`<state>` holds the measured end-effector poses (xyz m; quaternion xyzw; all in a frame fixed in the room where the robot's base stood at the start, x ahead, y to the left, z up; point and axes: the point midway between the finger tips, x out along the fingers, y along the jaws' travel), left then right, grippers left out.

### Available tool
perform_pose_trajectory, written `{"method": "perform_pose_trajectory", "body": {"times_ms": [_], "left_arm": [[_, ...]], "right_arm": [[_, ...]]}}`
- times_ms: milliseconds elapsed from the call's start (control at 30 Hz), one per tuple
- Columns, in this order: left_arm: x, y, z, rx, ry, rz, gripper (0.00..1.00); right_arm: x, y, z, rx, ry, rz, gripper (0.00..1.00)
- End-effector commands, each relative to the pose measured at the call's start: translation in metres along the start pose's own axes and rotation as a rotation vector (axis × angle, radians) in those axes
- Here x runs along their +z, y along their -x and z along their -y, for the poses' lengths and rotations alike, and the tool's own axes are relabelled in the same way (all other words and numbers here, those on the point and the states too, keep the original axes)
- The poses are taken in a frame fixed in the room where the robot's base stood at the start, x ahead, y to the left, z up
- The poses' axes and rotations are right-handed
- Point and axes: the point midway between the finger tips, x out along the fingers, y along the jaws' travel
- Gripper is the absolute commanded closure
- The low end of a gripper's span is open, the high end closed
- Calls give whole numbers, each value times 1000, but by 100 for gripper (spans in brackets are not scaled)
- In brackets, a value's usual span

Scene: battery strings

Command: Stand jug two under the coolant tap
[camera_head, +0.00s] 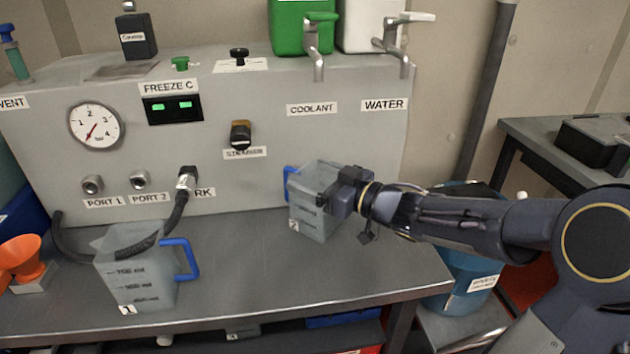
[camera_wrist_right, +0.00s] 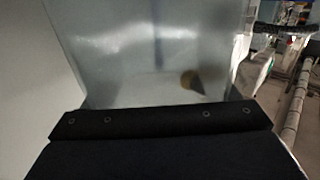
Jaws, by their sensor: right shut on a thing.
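Jug two (camera_head: 312,205) is a translucent jug with a blue handle on its left side and a "2" label low on its front. It is at the bench's right part, in front of the panel, below the COOLANT label. My right gripper (camera_head: 345,195) is shut on its right side. In the right wrist view the jug's clear wall (camera_wrist_right: 150,55) fills the picture above the dark gripper (camera_wrist_right: 160,122). I cannot tell whether its base touches the bench. The coolant tap (camera_head: 318,55) hangs from the green tank above. My left gripper is not in view.
Jug one (camera_head: 135,270), with a blue handle, stands at the front left near a black hose (camera_head: 75,248). The water tap (camera_head: 400,50) is right of the coolant tap. An orange funnel (camera_head: 22,258) is at far left. The bench (camera_head: 260,270) is clear between the jugs.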

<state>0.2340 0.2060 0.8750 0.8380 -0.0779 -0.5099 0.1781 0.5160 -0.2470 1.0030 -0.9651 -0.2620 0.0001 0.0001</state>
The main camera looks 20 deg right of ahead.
Motion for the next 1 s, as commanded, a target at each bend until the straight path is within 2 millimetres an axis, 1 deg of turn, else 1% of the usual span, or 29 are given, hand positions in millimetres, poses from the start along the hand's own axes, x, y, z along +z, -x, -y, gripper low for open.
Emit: {"method": "perform_pose_trajectory", "body": {"times_ms": [167, 300, 333, 467, 667, 767, 867, 1000], "left_arm": [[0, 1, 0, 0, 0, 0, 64], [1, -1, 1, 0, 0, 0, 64], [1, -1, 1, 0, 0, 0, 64], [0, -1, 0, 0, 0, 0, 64], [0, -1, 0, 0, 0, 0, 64], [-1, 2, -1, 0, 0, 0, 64], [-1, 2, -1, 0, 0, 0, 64], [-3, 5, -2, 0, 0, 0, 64]], "right_arm": [[-2, 0, 0, 0, 1, -2, 61], [2, 0, 0, -1, 0, -1, 61], [2, 0, 0, -1, 0, -1, 17], [2, 0, 0, 0, 0, -1, 0], [1, 0, 0, 0, 0, -1, 0], [-4, 0, 0, 0, 1, -2, 0], [-3, 11, 0, 2, 1, -1, 0], [-3, 39, -1, 5, 2, -1, 0]]}}
